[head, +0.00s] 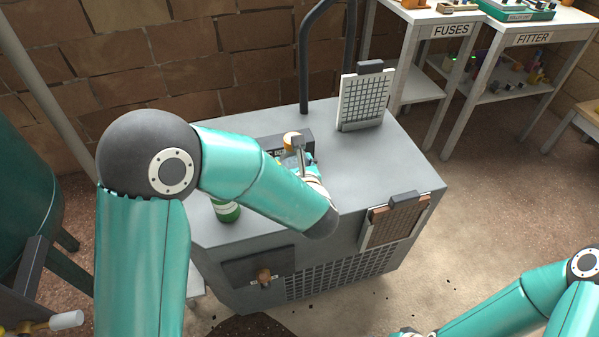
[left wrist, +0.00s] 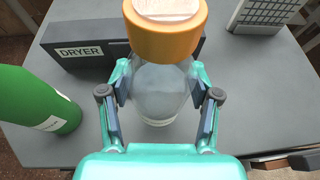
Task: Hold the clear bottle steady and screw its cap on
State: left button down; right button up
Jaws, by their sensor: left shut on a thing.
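The clear bottle (left wrist: 160,95) stands upright on the grey top, between the fingers of my left gripper (left wrist: 160,82), which is shut on its body. An orange cap-like band (left wrist: 165,38) sits at the top of the bottle, with a pale piece (left wrist: 167,8) in its top; I cannot tell whether the band is screwed on. In the head view the orange band (head: 292,138) shows beyond my left forearm. My left gripper (head: 301,158) is partly hidden there, and the bottle body is mostly hidden.
A green bottle (left wrist: 35,100) stands left of the clear one. A dark box labelled DRYER (left wrist: 80,50) lies just behind. A white gridded panel (head: 364,98) stands at the back of the grey cabinet top (head: 385,160). The cabinet's right part is clear.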

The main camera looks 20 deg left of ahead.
pick_arm(q)
notch_tip(320, 180, down, 3)
jog(key=shift+r, duration=0.1)
jog(key=shift+c, duration=1.2)
grip_release()
jog(key=v, duration=1.2)
